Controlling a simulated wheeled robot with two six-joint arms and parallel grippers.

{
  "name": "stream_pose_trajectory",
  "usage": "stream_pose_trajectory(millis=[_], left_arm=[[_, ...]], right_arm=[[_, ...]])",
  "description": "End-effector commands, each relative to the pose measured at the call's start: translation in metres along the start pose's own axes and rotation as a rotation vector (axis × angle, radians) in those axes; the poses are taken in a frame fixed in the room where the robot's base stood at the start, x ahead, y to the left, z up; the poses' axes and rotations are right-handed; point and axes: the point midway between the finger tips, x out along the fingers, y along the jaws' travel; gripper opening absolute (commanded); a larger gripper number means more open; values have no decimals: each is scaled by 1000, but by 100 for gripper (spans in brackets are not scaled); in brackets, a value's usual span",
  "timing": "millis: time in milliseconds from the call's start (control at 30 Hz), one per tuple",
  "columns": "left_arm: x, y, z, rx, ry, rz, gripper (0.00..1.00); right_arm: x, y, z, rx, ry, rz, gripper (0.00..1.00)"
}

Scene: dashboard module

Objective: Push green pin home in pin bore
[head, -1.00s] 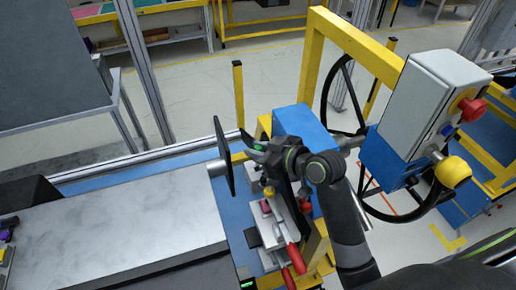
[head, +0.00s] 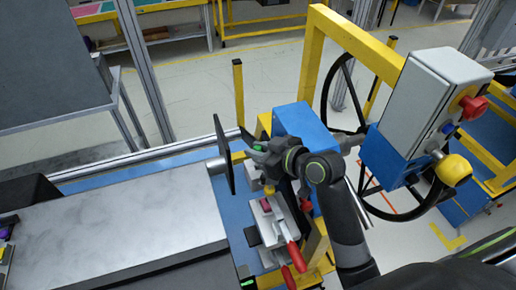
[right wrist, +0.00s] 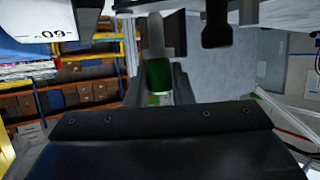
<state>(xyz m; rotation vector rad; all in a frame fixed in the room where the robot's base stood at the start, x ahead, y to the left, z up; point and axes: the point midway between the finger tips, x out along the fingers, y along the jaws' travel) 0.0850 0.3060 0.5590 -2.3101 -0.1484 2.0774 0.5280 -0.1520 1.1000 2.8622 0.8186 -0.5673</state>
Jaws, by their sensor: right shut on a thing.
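My right gripper (head: 262,154) is in the middle of the head view, beside an upright thin black panel (head: 223,152). In the right wrist view, its two fingers (right wrist: 159,82) are shut on the green pin (right wrist: 159,76). A grey rod-like part (right wrist: 155,35) is in line with the pin just beyond it. I cannot tell whether the pin's tip is in the bore or short of it. The pin bore cannot be made out, and the pin is hidden in the head view. My left gripper is not in view.
Red-handled clamps (head: 294,255) stand on the fixture just below the right gripper. A blue block (head: 302,123), a steering wheel and a grey control box (head: 430,95) with a red button are at the right. A broad grey slab (head: 110,235) lies at the left.

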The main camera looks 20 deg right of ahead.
Motion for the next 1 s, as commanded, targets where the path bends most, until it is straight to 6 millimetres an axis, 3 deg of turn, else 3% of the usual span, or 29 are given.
stream_pose_trajectory(millis=[1000], left_arm=[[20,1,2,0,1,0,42]], right_arm=[[10,0,24,1,1,0,0]])
